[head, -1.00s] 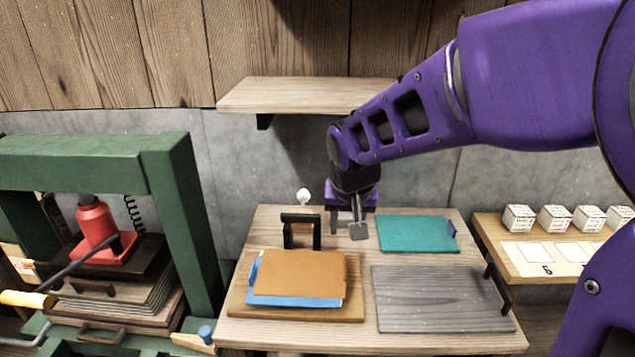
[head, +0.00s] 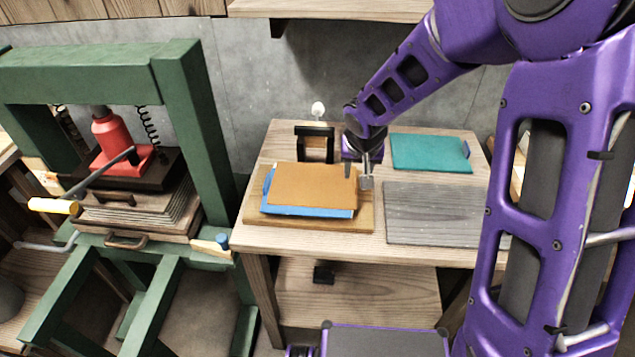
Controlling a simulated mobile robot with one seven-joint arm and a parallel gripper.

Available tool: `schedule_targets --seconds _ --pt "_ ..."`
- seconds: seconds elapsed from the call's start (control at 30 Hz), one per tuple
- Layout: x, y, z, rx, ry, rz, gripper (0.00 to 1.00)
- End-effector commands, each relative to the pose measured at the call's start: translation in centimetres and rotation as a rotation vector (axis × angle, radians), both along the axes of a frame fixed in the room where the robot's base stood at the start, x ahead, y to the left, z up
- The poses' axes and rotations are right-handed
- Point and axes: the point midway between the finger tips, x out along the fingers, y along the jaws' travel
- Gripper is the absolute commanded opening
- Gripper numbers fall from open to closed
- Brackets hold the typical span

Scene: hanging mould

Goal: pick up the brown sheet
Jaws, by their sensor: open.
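The brown sheet (head: 312,185) lies flat on top of a blue sheet (head: 300,211), which sticks out at its front and left edges. Both rest on a wooden board (head: 364,222) on the table. My gripper (head: 357,178) is open, with its fingers pointing down at the right edge of the brown sheet. The near finger hides a bit of that edge. I cannot tell whether the fingers touch the sheet or have its edge between them.
A black upright stand (head: 315,144) is just behind the stack. A teal sheet (head: 430,153) lies at the back right and a grey ribbed board (head: 432,212) at the front right. A green press frame (head: 190,120) stands left of the table. A shelf (head: 320,8) hangs above.

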Motion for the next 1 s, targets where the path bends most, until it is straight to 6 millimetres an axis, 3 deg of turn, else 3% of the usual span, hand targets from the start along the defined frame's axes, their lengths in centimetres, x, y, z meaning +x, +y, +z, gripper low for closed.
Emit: schedule_targets --seconds 0.2,0.5,0.73,1.0 --pt "1.2 -0.1 -3.1 -0.001 0.003 0.002 0.41" --pt "1.5 -0.1 -3.5 -0.001 0.001 0.001 0.41" --pt "1.4 -0.1 -3.5 -0.001 0.001 0.001 0.02" --pt "1.4 -0.1 -3.5 -0.001 0.001 0.001 0.00"
